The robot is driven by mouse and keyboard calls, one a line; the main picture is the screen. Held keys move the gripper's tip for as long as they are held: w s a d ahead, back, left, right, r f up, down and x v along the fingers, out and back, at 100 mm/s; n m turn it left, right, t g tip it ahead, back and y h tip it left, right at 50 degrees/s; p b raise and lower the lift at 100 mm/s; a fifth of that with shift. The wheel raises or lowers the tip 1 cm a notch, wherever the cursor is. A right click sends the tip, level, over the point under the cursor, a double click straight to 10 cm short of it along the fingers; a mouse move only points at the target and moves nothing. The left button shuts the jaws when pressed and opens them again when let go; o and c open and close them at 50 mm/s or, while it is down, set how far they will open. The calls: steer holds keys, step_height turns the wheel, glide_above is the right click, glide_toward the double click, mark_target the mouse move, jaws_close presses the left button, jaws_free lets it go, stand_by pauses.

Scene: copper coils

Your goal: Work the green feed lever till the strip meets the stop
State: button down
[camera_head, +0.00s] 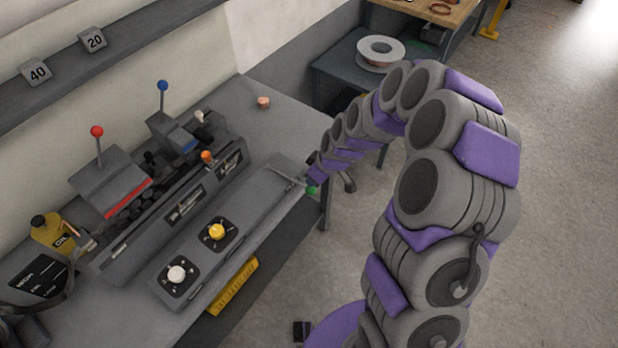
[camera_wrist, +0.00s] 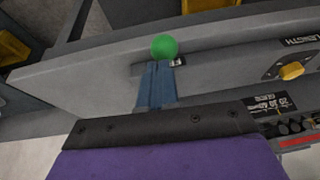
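The green feed lever's ball knob (camera_head: 311,190) is at the right end of the grey machine bed (camera_head: 262,198) in the head view. A thin rod runs left from near it. In the wrist view the green knob (camera_wrist: 164,47) shows whole, just beyond my fingertips. My gripper (camera_head: 314,179) is beside the knob. In the wrist view the two blue-grey fingers of my gripper (camera_wrist: 156,70) lie close together, with nothing clearly seen between them. Whether they touch the knob or its stem I cannot tell. I cannot make out the strip or the stop for certain.
A red-knobbed lever (camera_head: 97,132), a blue-knobbed lever (camera_head: 162,86) and an orange knob (camera_head: 208,157) stand behind the bed. White (camera_head: 177,274) and yellow (camera_head: 216,231) dials are in front. An oil bottle (camera_head: 50,233) stands left. Open floor lies right.

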mark_target(315, 190)
steer(key=f, duration=0.1)
steer(key=f+b, duration=0.1)
steer(key=f+y+b, duration=0.1)
steer(key=shift+s+t, duration=0.3)
steer(key=shift+t, duration=0.1)
steer(key=shift+f+b, duration=0.35)
steer(key=shift+f, duration=0.15)
steer(key=shift+s+d+f, duration=0.3)
steer(key=shift+s, duration=0.05)
steer(key=shift+r, duration=0.1)
steer(key=r, duration=0.1)
steer(key=w+r, duration=0.1)
steer(key=r, duration=0.3)
steer(key=shift+w+p, duration=0.25)
steer(key=shift+p, duration=0.15)
steer(key=p+v, duration=0.1)
steer(key=v, duration=0.7)
steer(key=shift+s+d, duration=0.45)
steer(key=shift+d, duration=0.1)
steer(key=shift+r, duration=0.1)
